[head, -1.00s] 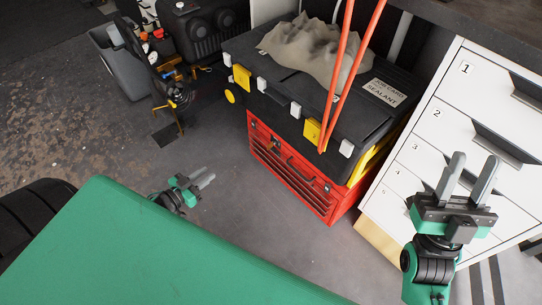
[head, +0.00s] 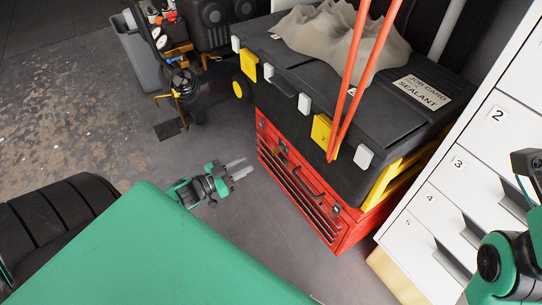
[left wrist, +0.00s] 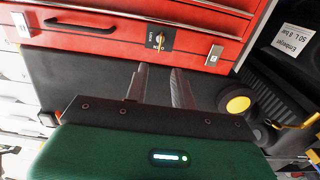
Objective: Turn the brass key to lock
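The brass key (left wrist: 159,40) sits in a small dark lock plate on the red tool chest (left wrist: 110,35) in the left wrist view. The chest also shows in the head view (head: 318,205), below the black toolbox. My left gripper (head: 240,169) is in front of the chest, left of it in the head view. In the left wrist view its two fingers (left wrist: 160,85) are apart with nothing between them, pointing toward the key, with a gap before it. Part of my right arm shows at the right edge of the head view; its fingers are out of frame.
A black toolbox (head: 310,105) with yellow and white latches lies on the chest, a grey cloth (head: 325,30) and orange straps over it. A white drawer cabinet (head: 440,205) stands to the right. A dark machine (head: 185,80) stands left. Grey floor is free before the chest.

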